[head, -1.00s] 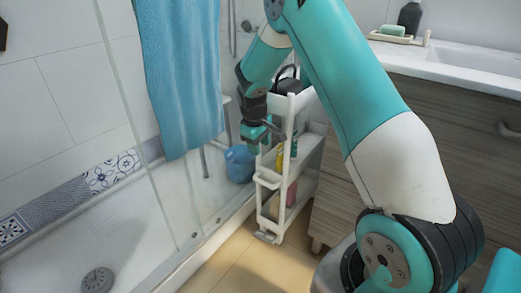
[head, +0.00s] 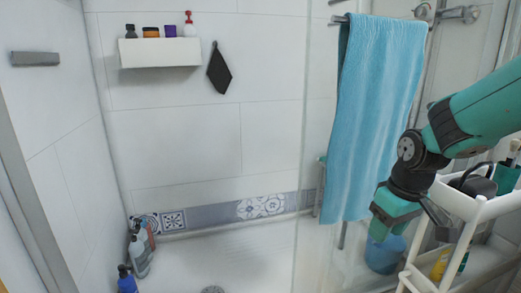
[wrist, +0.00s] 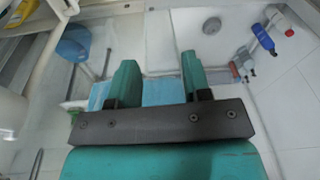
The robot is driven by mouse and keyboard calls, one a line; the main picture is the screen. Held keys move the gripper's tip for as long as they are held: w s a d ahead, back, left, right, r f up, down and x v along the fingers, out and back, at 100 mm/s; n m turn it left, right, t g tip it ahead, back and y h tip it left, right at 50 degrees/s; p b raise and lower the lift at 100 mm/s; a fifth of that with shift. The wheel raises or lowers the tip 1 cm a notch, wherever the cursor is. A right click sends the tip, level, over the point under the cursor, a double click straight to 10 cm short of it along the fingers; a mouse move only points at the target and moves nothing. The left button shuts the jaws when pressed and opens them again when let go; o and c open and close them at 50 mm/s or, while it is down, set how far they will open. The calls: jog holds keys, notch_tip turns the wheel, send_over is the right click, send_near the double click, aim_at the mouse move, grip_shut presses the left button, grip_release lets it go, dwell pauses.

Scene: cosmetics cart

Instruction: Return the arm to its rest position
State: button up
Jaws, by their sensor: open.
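My teal and black arm enters at the right edge of the head view. My gripper (head: 406,222) hangs at its end, just left of the white cart (head: 475,208) and in front of the blue towel (head: 375,110). In the wrist view my gripper (wrist: 158,65) shows two teal fingers spread apart with nothing between them. The towel (wrist: 166,91) shows behind the fingers there. The arm's upper part lies outside the head view.
The cart carries a dark bag (head: 478,183) and a yellow bottle (head: 440,263). A blue bucket (head: 384,253) stands beside it. A wall shelf (head: 160,53) holds small containers. Bottles (head: 138,258) stand in the left corner. The shower floor between is mostly clear.

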jog(key=s+a+r+n+y, duration=0.1)
jog(key=s+a+r, duration=0.1)
jog(key=s+a, duration=0.35)
jog(key=s+a+r+n+g+y, duration=0.1)
jog(key=s+a+r, duration=0.15)
jog(key=s, duration=0.65)
jog(key=s+a+r+n+y, duration=0.15)
jog(key=s+a, duration=0.25)
jog(key=s, duration=0.4)
notch_tip(320, 180, up, 29)
jog(key=p, duration=2.8)
jog(key=shift+w+d+r+m, duration=0.15)
jog(key=shift+w+d+m, duration=0.15)
jog(key=shift+w+m, duration=0.15)
